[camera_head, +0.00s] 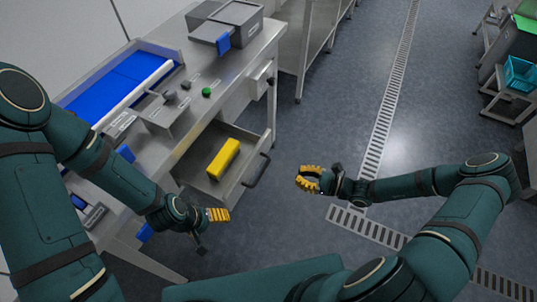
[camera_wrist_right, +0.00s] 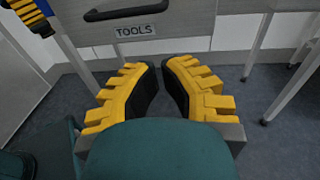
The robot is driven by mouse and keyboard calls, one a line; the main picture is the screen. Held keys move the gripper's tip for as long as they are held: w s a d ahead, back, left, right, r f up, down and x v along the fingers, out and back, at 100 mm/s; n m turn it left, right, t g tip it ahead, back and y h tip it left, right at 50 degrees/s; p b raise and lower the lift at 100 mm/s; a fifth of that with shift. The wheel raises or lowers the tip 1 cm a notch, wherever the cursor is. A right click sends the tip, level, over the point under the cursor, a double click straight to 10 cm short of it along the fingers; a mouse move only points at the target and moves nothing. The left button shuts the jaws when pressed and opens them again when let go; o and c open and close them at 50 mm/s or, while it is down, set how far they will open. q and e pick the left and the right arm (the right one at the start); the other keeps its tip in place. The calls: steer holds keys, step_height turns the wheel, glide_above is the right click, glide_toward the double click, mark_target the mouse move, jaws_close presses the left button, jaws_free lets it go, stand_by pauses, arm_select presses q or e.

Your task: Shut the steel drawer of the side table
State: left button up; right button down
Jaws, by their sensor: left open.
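The steel drawer (camera_head: 237,195) of the side table (camera_head: 195,128) stands pulled out, with a yellow block (camera_head: 223,158) inside. Its black handle (camera_head: 257,170) is on the front panel. In the right wrist view the handle (camera_wrist_right: 125,11) and the TOOLS label (camera_wrist_right: 135,30) show at the top. My left gripper (camera_head: 218,214) is open, in front of the drawer's near left corner, apart from the handle. My right gripper (camera_head: 300,178) is to the right of the handle, apart from it, and points at the drawer front. Its fingertips (camera_wrist_right: 160,66) look close together, with nothing visible between them.
The tabletop holds a blue-lined tray (camera_head: 120,80), a grey box (camera_head: 235,17) and a green round piece (camera_head: 206,92). A floor drain grate (camera_head: 385,110) runs along clear floor. A stand with a teal crate (camera_head: 520,74) is at the far right.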

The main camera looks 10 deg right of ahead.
mark_target(268, 156)
steer(key=shift+m+t, duration=0.7)
steer(key=shift+t, duration=0.1)
steer(key=x, duration=0.4)
steer(key=w+d+b+x, duration=0.1)
steer(key=x, duration=0.8)
steer(key=shift+w+d, duration=0.25)
steer(key=shift+w, duration=0.15)
arm_select(q)
steer(key=shift+s+f, duration=0.2)
steer(key=shift+f, duration=0.4)
arm_select(e)
steer(key=shift+a, duration=0.1)
